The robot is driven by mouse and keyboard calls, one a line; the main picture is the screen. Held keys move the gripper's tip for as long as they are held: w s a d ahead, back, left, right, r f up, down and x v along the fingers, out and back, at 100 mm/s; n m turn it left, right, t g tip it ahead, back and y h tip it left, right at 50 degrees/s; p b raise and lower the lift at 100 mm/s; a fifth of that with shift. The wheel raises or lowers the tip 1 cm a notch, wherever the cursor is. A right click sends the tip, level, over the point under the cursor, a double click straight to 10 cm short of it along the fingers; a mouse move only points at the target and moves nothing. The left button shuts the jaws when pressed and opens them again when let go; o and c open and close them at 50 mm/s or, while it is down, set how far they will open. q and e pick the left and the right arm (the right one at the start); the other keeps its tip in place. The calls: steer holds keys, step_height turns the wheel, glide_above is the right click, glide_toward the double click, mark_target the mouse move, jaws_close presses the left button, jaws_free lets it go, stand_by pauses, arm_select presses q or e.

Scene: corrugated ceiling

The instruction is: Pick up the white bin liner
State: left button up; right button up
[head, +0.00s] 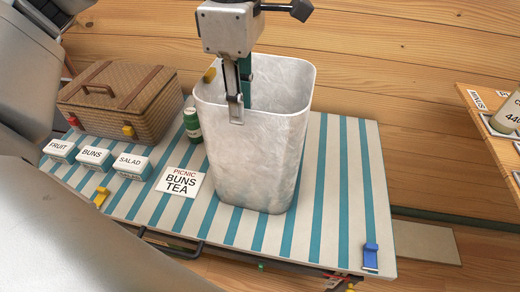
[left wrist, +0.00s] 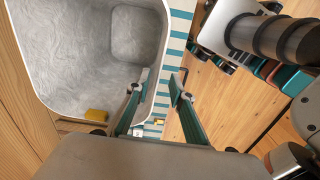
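The white bin liner (head: 250,165) stands upright on a striped cloth-topped table as a tall, open-topped, whitish tub. It also fills the upper left of the left wrist view (left wrist: 75,55), where its inside looks empty. A yellow tab (head: 209,75) sits at its rim. My left gripper (head: 241,98) points down at the near rim. In the left wrist view its two teal fingers (left wrist: 155,90) are apart, one inside the liner and one outside, with the rim between them. I cannot tell whether either finger touches the wall. My right gripper is not in view.
A wicker basket (head: 121,103), a green jar (head: 192,125), several labelled boxes (head: 131,166) and a "PICNIC BUNS TEA" card (head: 180,184) stand left of the liner. A blue clip (head: 370,257) is at the front right edge. The striped table (head: 345,190) is clear right of the liner.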

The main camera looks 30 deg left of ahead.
mark_target(258, 140)
arm_select(q)
step_height(258, 140, down, 8)
steer(key=shift+w+b, duration=0.2)
steer(key=shift+b, duration=0.25)
jaws_close()
